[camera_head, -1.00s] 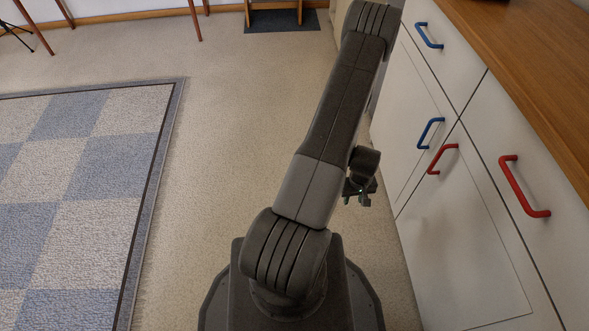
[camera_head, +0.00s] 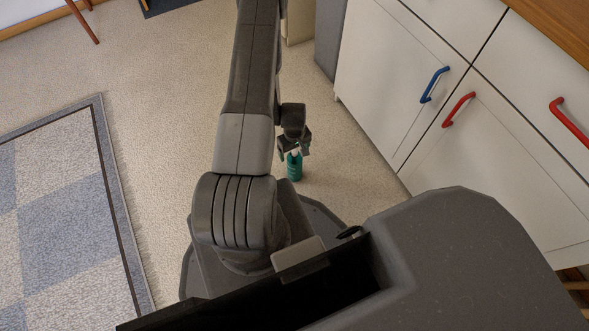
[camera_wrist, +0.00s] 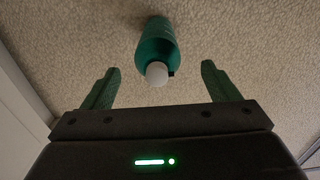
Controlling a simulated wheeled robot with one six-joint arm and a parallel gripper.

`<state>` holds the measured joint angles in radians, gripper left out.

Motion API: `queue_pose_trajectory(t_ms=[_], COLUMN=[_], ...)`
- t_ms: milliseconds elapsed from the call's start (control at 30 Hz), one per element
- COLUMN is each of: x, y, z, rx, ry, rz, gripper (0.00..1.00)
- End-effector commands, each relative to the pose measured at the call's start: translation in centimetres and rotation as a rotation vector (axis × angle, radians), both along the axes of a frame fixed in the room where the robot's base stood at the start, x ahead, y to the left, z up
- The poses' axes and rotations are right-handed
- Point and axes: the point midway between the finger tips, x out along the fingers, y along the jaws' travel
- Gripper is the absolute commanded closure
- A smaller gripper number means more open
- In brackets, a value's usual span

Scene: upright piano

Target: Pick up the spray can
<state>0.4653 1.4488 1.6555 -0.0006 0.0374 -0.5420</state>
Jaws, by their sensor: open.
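The spray can (camera_head: 295,168) is a teal-green can standing on the carpet just in front of my base in the head view. In the wrist view the can (camera_wrist: 156,42) shows its green body and a whitish cap, tipped toward the camera by the perspective. My gripper (camera_head: 294,149) is just above and beside the can's top in the head view. In the wrist view my gripper (camera_wrist: 157,78) is open, with one finger on either side of the can's cap and gaps on both sides. The fingers hold nothing. Part of the can's top is hidden by my gripper in the head view.
White cabinets (camera_head: 385,85) with blue and red handles stand to the right. A checkered rug (camera_head: 60,215) lies on the left. Bare carpet (camera_head: 165,110) surrounds the can. A grey panel (camera_head: 330,40) stands behind it, and a wooden chair or table leg (camera_head: 83,22) is at upper left.

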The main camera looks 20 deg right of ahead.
Motion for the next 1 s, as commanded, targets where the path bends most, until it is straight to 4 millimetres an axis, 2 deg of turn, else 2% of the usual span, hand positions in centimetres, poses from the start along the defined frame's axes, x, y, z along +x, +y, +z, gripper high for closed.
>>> queue_pose_trajectory(t_ms=[200,300,567,900,967,1000], x=[0.4,0.3,0.4,0.4,0.4,0.4], y=[-0.4,-0.3,-0.3,-0.3,-0.3,-0.3], z=[-3.5,-4.6,-4.7,-4.7,-4.7,-4.7], rx=[0.001,0.001,0.0,0.0,0.0,0.0], ry=[0.001,0.001,0.0,0.0,0.0,0.0], rz=[0.0,-0.001,-0.001,0.0,0.0,0.0], gripper=[0.18,0.18,0.2,0.87,0.99,1.0])
